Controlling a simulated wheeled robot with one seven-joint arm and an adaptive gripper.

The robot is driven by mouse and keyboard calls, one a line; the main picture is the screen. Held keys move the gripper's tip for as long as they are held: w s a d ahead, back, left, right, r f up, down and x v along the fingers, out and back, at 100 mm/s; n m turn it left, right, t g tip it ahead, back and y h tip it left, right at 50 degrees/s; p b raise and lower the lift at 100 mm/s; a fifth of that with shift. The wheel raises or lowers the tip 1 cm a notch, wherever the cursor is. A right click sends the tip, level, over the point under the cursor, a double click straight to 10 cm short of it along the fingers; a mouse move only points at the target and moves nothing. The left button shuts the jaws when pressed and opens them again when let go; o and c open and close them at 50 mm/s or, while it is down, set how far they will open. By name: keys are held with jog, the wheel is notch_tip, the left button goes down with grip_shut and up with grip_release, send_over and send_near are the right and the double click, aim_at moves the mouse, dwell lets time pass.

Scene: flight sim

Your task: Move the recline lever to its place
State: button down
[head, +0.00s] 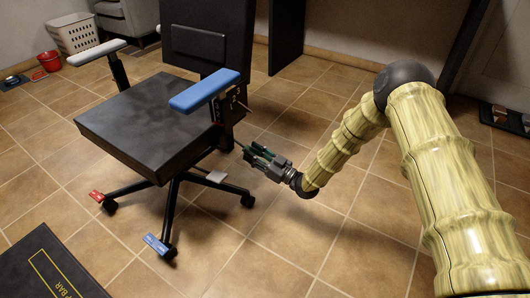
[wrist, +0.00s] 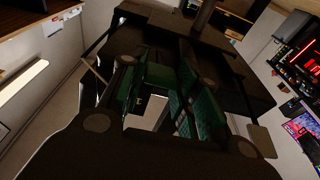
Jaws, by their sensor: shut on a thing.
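My gripper (head: 254,150) is low beside the office chair, to the right of its seat, with its fingers pointing toward the chair. It is shut on a thin dark piece, which I take to be the recline lever; only a small dark tip shows by the fingers, and its shape is mostly hidden. The chair (head: 150,120) has a dark seat and back. A dark side plate (head: 230,112) with small fittings sits under the blue armrest (head: 205,90), above and left of my gripper. In the wrist view the green-padded fingers (wrist: 160,100) are dark, and the held piece is not clear.
A grey armrest (head: 97,51) is on the far side. A dark mat (head: 45,268) lies front left. Tiled floor is open right of the chair.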

jog(key=shift+f, duration=0.5)
jog(key=c, duration=1)
grip_release()
jog(key=shift+a+f, duration=0.1)
jog(key=shift+a, duration=0.05)
jog(key=shift+c, duration=0.2)
jog(key=shift+d, duration=0.2)
jog(key=v, duration=1.1)
jog(key=shift+s+d, duration=0.2)
jog(key=shift+d, duration=0.1)
